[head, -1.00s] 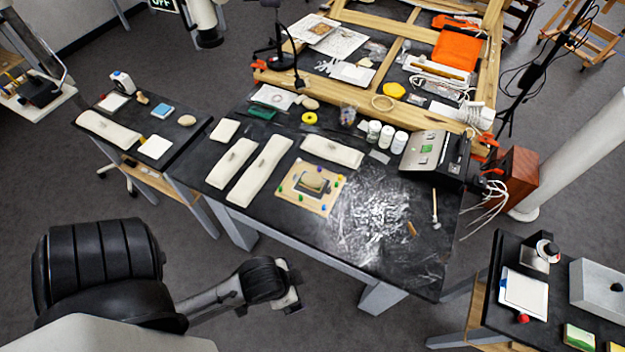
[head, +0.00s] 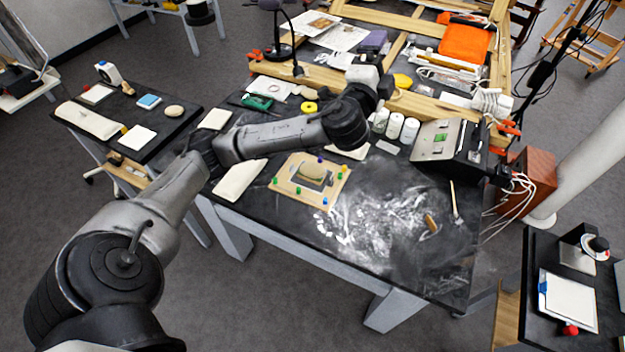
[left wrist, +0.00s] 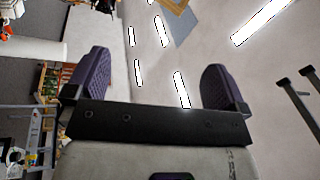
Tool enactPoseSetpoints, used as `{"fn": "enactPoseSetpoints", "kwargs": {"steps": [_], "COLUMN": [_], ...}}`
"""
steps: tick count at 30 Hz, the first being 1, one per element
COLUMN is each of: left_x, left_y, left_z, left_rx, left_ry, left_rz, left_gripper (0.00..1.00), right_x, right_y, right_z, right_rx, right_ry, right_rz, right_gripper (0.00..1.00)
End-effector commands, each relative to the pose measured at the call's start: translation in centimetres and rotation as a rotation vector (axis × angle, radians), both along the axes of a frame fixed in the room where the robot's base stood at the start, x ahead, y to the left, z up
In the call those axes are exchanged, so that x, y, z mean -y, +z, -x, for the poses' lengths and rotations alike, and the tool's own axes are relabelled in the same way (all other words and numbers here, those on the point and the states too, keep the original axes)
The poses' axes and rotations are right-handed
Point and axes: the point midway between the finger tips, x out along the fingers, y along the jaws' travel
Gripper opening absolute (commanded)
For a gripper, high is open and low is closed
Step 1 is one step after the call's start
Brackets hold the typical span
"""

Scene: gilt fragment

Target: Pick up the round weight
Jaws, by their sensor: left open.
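I cannot tell for sure which thing is the round weight. A pale tan rounded piece (head: 174,111) lies on the left side table, and a tan oval piece (head: 313,172) sits on the wooden board in the middle of the main table. My left gripper (head: 368,58) is raised over the back of the main table, apart from both. In the left wrist view the gripper (left wrist: 155,75) has its two purple-padded fingers wide apart with nothing between them, facing ceiling lights. My left forearm hides part of the main table. My right gripper is not in view.
The wooden board (head: 280,186) carries several coloured pins. A yellow tape ring (head: 309,107), white jars (head: 410,129) and a grey box (head: 440,140) stand towards the back. A timber frame (head: 425,105) lies behind. White dust covers the front right tabletop.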

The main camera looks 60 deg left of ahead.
Motion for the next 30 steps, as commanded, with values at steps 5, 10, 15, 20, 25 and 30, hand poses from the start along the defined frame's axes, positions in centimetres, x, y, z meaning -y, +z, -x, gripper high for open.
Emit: {"fn": "enactPoseSetpoints", "kwargs": {"steps": [5, 10, 15, 20, 25, 30], "left_x": [-2.1, -2.1, -2.4, -3.7, -6.7, -10.0], "left_y": [4.0, 1.8, -4.9, -12.5, -19.5, -23.9], "left_z": [-2.2, -4.2, -5.5, -5.3, -2.9, 1.3], "left_rx": [0.019, -0.116, -0.290, -0.399, -0.403, 0.135], "left_ry": [0.007, -0.030, -0.152, -0.358, -0.700, 0.899], "left_rz": [-0.674, -1.308, -1.917, -2.453, -2.970, 2.558], "left_gripper": [1.00, 1.00, 1.00, 1.00, 1.00, 1.00], "right_x": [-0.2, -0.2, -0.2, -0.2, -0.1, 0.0], "right_y": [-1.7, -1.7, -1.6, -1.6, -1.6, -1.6], "right_z": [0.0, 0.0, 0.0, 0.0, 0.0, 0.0], "right_rx": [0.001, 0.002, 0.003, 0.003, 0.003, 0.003], "right_ry": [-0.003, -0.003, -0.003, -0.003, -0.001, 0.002], "right_rz": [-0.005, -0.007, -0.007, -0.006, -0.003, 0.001], "right_gripper": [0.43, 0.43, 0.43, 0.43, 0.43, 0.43]}}
